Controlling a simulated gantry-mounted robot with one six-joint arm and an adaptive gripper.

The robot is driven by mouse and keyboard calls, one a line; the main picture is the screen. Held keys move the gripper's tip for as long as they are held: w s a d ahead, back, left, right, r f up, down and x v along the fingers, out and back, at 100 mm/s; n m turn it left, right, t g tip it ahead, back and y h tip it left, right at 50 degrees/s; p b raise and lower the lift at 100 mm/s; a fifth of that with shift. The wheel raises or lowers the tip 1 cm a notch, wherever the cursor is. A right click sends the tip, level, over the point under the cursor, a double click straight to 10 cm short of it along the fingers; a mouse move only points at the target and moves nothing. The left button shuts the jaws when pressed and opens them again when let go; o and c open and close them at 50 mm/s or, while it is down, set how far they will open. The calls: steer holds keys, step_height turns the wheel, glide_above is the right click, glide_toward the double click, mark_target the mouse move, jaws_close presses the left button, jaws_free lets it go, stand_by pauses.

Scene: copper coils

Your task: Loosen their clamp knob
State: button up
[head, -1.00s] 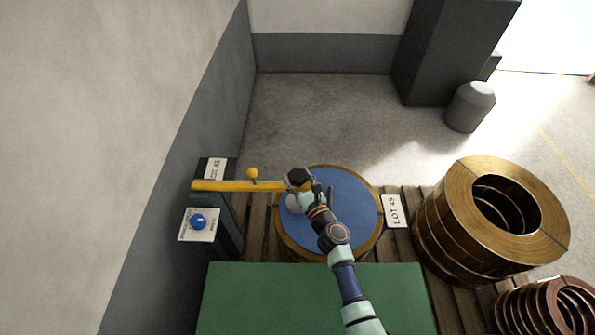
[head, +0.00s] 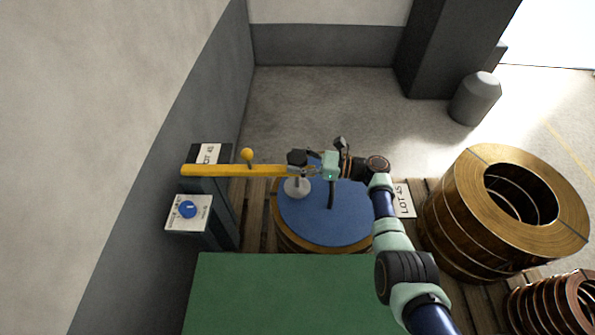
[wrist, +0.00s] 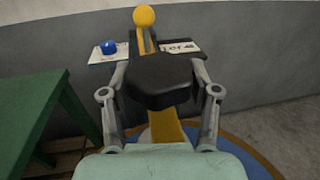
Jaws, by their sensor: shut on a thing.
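The black clamp knob (head: 297,157) sits at the right end of a yellow bar (head: 225,170), above a pale round pad (head: 297,187). In the wrist view the lobed black knob (wrist: 160,80) fills the space between the two grey fingers. My gripper (head: 305,169) comes in from the right, roughly level, and is shut on the knob. The bar runs away behind the knob to an upright post at the wall, with a yellow ball handle (head: 247,154) standing on it. The underside of the knob is hidden in the wrist view.
A blue-topped coil (head: 340,215) lies under the clamp on a wooden pallet. A blue dial (head: 187,209) is on the left panel. A green table (head: 280,290) is in front. Large copper coils (head: 480,190) stand at the right. LOT 45 tags are nearby.

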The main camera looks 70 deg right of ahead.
mark_target(297, 156)
steer(key=shift+f+n+g+y+b, duration=0.25)
steer(key=shift+n+y+b, duration=0.45)
steer(key=shift+b, duration=0.5)
steer(key=shift+f+n+g+y+b, duration=0.25)
steer(key=shift+n+y+b, duration=0.15)
steer(key=shift+y+b, duration=0.65)
steer(key=shift+r+b, duration=0.1)
steer(key=shift+b, duration=0.35)
steer(key=shift+r+n+g+y+b, duration=0.3)
steer(key=shift+n+y, duration=0.1)
steer(key=shift+y, duration=0.05)
steer(key=o, duration=1.2)
steer(key=shift+r, duration=0.15)
step_height(297, 156, up, 10)
steer(key=shift+f, duration=0.1)
